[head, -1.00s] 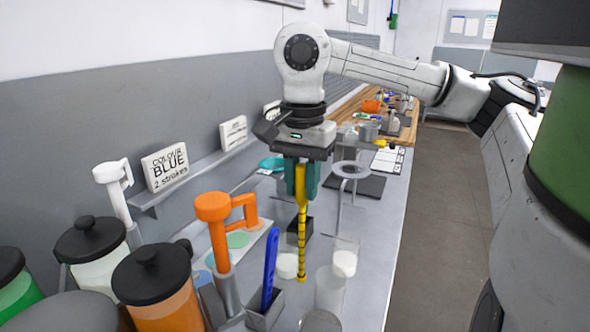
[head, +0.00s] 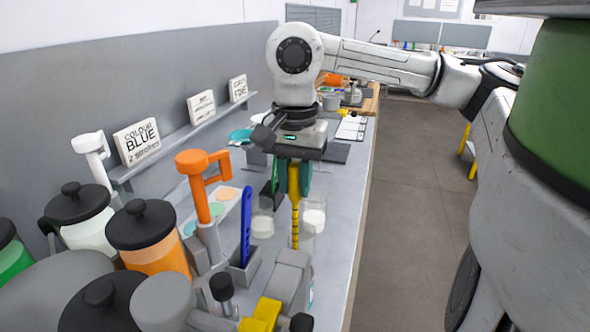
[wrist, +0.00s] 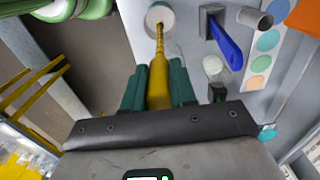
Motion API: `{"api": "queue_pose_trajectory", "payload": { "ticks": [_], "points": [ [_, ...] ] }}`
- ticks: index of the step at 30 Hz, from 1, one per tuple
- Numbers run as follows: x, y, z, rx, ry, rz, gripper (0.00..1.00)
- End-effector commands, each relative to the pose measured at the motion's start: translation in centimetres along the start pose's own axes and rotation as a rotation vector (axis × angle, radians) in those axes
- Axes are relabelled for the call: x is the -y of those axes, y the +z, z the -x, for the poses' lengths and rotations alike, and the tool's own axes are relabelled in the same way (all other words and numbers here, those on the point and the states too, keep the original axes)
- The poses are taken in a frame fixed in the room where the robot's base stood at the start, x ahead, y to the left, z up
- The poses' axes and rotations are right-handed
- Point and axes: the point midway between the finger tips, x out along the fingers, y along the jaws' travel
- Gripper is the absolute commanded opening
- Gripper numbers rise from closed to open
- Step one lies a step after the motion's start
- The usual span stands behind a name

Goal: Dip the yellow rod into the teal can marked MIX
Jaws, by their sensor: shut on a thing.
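My gripper (head: 293,178) has teal fingers and points down, shut on the yellow rod (head: 295,220). The rod hangs roughly upright, with dark bands along its lower part. In the wrist view the rod (wrist: 159,75) runs out from between the fingers, and its thin end overlaps a round pale container (wrist: 160,16). I cannot tell whether the tip is inside or above it. I read no MIX mark in either view. A teal round thing (head: 240,135) lies farther back on the bench, behind the gripper; I cannot tell if it is the can.
Clear beakers with white contents (head: 313,220) stand close to the rod. A blue stick (head: 245,225) in a grey holder and an orange-handled tool (head: 200,185) stand left. Lidded jars (head: 148,235) and a grey-and-yellow device (head: 262,312) fill the front. The right floor is open.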

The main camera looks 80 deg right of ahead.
Motion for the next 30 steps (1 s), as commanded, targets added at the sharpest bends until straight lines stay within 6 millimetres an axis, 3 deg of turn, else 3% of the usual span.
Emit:
{"api": "queue_pose_trajectory", "payload": {
  "ticks": [1,18,30],
  "points": [
    [0.0,0.0,-1.3,0.000,0.000,0.000,0.00],
    [0.0,0.0,-8.0,-0.001,-0.001,0.000,0.00],
    [0.0,0.0,-9.2,-0.001,0.000,0.000,0.00]
  ]
}}
